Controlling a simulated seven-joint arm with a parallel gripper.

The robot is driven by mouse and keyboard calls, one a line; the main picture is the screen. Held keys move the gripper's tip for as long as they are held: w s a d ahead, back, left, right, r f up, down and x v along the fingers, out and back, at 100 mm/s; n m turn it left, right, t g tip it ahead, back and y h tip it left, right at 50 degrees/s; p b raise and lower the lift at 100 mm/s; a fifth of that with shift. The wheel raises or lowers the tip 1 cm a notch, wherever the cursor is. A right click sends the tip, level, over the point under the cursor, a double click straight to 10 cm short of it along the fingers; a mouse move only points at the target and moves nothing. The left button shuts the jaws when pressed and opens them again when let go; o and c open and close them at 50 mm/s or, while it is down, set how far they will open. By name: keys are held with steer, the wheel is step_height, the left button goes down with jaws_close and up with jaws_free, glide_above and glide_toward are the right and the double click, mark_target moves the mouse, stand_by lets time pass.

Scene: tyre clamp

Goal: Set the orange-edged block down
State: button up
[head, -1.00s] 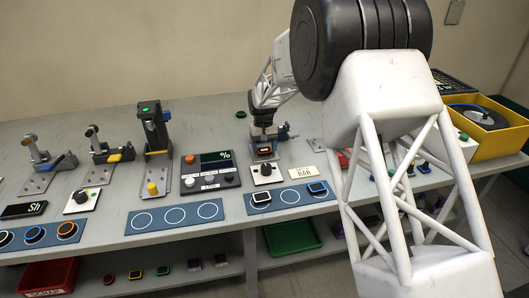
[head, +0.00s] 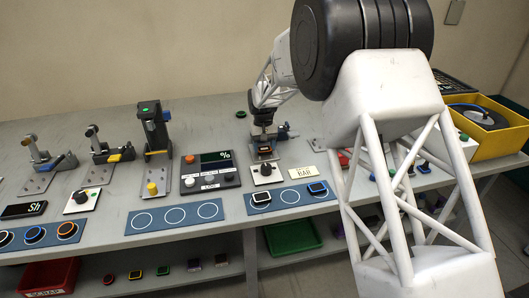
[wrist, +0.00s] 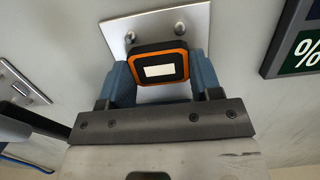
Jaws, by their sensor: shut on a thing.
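The orange-edged block (head: 265,150) is dark with an orange rim and a pale rectangle on its face. In the wrist view the block (wrist: 158,68) sits between the two blue-grey fingers of my gripper (wrist: 162,78), which is shut on it. A silver plate with two bolt heads (wrist: 182,20) lies behind the block in that view. In the head view my gripper (head: 264,136) is over the clamp station behind the black knob. Whether the block touches the plate cannot be told.
A white knob panel (head: 266,173) stands just in front, with a BAR label (head: 305,172) to its right. The % display console (head: 208,172) is close on the left. A blue mat (head: 278,206) with ringed places lies along the front edge.

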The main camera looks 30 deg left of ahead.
mark_target(264, 148)
steer(key=shift+w+a+r, duration=0.1)
steer(key=shift+r, duration=1.4)
steer(key=shift+w+a+r, duration=0.1)
steer(key=shift+r, duration=1.4)
steer(key=shift+s+d+r, duration=0.1)
steer(key=shift+r, duration=0.1)
steer(key=shift+f, duration=0.25)
steer(key=shift+s+d+f, duration=0.1)
steer(key=shift+f, duration=0.05)
steer(key=shift+s+d, duration=0.1)
steer(key=s+d+f+m, duration=0.1)
steer(key=s+d+m, duration=0.3)
steer(key=s+d, duration=2.2)
steer(key=shift+s+d+m+y, duration=0.2)
steer(key=shift+d+m+y, duration=0.1)
steer(key=shift+d, duration=0.7)
steer(key=shift+f, duration=0.1)
steer(key=shift+w+a+f, duration=0.25)
steer(key=shift+w+a, duration=1.5)
steer(key=shift+w, duration=0.3)
steer(key=shift+w+a+f, duration=0.2)
steer(key=shift+w+a, duration=1.55)
steer(key=shift+w, duration=0.25)
steer(key=shift+w+a+f, duration=0.25)
steer(key=shift+w+a, duration=1.5)
steer(key=shift+w, duration=0.3)
